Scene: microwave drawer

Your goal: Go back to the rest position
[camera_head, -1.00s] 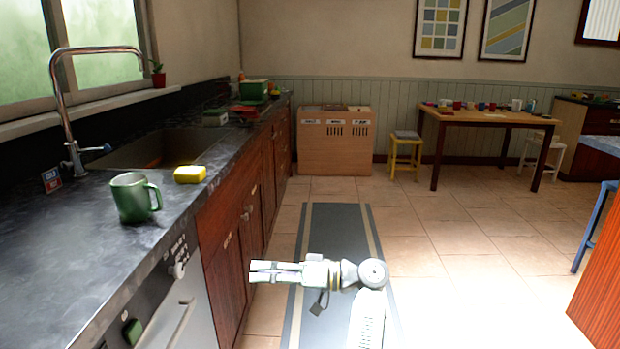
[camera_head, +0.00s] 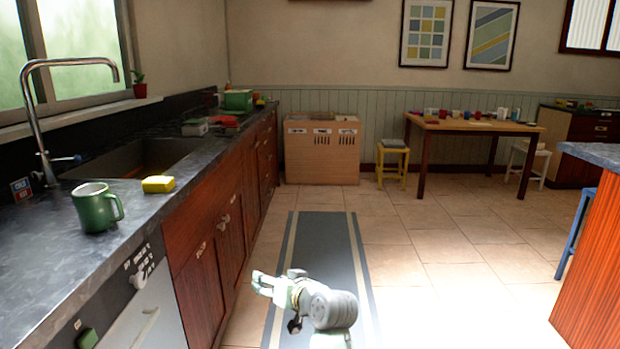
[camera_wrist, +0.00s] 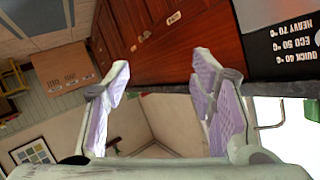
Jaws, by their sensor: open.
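My gripper (camera_head: 262,282) is in the lower middle of the head view, over the floor beside the striped mat (camera_head: 325,250) and to the right of the wooden cabinet fronts. It points left toward the cabinets and is apart from them. In the wrist view my gripper (camera_wrist: 160,92) shows its two fingers spread apart with nothing between them. It is open and empty. The wrist view is rolled, with the wooden cabinet doors (camera_wrist: 170,32) above the fingers.
A dark counter (camera_head: 60,265) runs along the left with a sink, a green mug (camera_head: 95,208) and a yellow sponge (camera_head: 158,184). A white appliance (camera_head: 150,320) sits below. A wooden island (camera_head: 590,270) stands at right.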

